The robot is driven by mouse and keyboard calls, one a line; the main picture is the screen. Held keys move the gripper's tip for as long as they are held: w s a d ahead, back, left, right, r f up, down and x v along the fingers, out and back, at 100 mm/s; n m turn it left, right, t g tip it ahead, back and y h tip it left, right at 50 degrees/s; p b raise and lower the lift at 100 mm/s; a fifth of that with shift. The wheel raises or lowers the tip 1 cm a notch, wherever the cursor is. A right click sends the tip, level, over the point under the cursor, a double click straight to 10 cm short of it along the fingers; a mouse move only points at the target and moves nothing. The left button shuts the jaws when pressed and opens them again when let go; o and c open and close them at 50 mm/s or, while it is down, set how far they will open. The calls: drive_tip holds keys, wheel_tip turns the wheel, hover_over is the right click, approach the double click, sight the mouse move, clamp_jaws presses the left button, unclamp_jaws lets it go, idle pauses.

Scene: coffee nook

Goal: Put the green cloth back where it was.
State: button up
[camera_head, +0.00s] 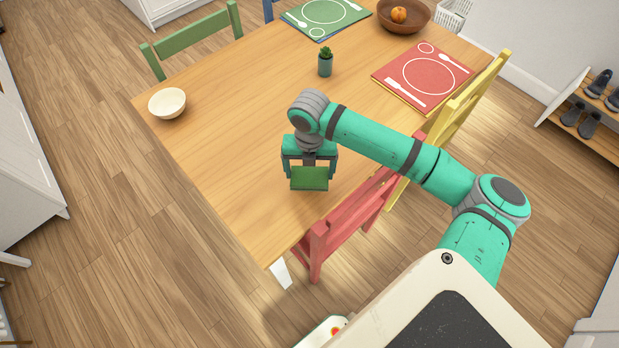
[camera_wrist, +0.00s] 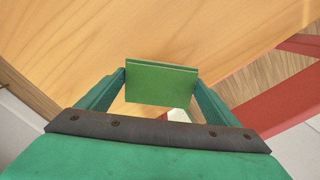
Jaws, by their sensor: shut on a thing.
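The green cloth (camera_head: 309,178) is a small, flat, folded-looking green piece held in my gripper (camera_head: 309,170). The gripper is shut on it, with a finger at each side. In the wrist view the cloth (camera_wrist: 161,83) sits between the two fingers of my gripper (camera_wrist: 160,88). The cloth is over the near part of the wooden table (camera_head: 235,140), by the red chair. I cannot tell exactly how high it is above the tabletop.
A cream bowl (camera_head: 167,103) is at the table's left corner. A small potted plant (camera_head: 325,63) stands mid-table. Red placemats (camera_head: 423,76), green placemats (camera_head: 325,14) and a brown fruit bowl (camera_head: 404,18) lie farther back. Red (camera_head: 345,228), yellow (camera_head: 470,95) and green (camera_head: 195,38) chairs stand around it.

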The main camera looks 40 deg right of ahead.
sight(310, 173)
wheel_tip(310, 173, down, 4)
drive_tip(key=shift+f, duration=0.1)
drive_tip(key=shift+d+f, duration=0.1)
drive_tip(key=shift+f, duration=0.15)
drive_tip(key=shift+f, duration=0.1)
drive_tip(key=o, duration=0.9)
drive_tip(key=shift+s, duration=0.15)
wheel_tip(310, 173, up, 12)
drive_tip(key=shift+r, duration=0.15)
